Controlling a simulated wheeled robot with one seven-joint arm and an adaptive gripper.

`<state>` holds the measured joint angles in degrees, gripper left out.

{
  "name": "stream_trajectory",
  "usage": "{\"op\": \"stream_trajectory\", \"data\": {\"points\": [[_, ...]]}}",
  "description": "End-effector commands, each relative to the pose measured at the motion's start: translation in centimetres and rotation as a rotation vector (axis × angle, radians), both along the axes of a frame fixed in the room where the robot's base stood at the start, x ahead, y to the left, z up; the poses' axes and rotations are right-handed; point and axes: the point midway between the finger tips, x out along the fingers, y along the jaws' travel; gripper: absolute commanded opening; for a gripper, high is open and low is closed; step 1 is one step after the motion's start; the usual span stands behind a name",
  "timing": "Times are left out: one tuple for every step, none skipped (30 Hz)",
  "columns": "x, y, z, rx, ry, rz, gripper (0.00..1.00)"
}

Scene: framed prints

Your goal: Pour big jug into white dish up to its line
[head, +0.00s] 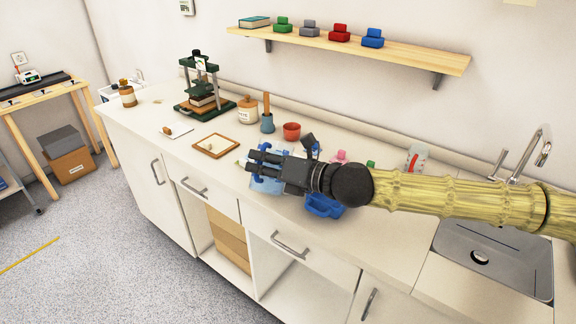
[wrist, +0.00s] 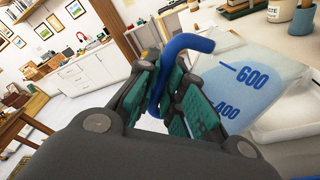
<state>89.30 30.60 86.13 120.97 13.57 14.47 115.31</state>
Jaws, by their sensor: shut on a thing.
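A see-through jug (wrist: 262,68) with blue marks reading 600 and 400 and a blue handle (wrist: 188,44) is in the wrist view. My gripper (wrist: 163,85) is shut on this handle. In the head view the jug (head: 266,186) shows pale blue below my gripper (head: 256,163), which covers much of it. A pale blue tint fills part of the jug; I cannot make out a clear liquid surface. A pale, whitish shape (wrist: 292,122) lies beside the jug in the wrist view; I cannot tell whether it is the white dish. The dish's line is not visible.
A clear vessel with red marks (head: 418,158) stands near the sink (head: 495,258). A blue object (head: 323,206) lies below my wrist. A red pot (head: 291,130), a wooden tray (head: 215,146) and a green press (head: 203,90) stand on the counter. A shelf (head: 350,47) hangs above.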

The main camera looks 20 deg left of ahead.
Motion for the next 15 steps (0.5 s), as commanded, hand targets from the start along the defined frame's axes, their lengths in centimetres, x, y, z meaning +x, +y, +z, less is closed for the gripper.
{"op": "stream_trajectory", "data": {"points": [[0.05, 0.06, 0.28, 0.001, 0.003, 0.0, 0.0], [0.07, 0.07, 0.29, 0.002, 0.007, 0.001, 0.0], [0.09, 0.08, 0.3, 0.002, 0.011, 0.001, 0.0], [0.11, 0.09, 0.31, 0.002, 0.014, 0.001, 0.0], [0.14, 0.08, 0.31, 0.002, 0.017, 0.001, 0.0], [0.16, 0.07, 0.33, 0.003, 0.021, 0.001, 0.0], [0.19, 0.04, 0.33, 0.003, 0.024, 0.001, 0.0], [0.21, 0.01, 0.34, 0.003, 0.028, 0.0, 0.0], [0.26, -0.01, 0.37, 0.003, 0.032, 0.0, 0.0], [0.27, -0.01, 0.39, 0.004, 0.036, -0.001, 0.0], [0.3, -0.02, 0.41, 0.004, 0.039, 0.0, 0.0], [0.34, -0.02, 0.44, 0.004, 0.045, 0.0, 0.0], [0.37, -0.02, 0.45, 0.004, 0.048, 0.0, 0.0], [0.38, -0.02, 0.47, 0.005, 0.051, -0.001, 0.0], [0.42, -0.03, 0.48, 0.005, 0.055, 0.0, 0.0]]}}
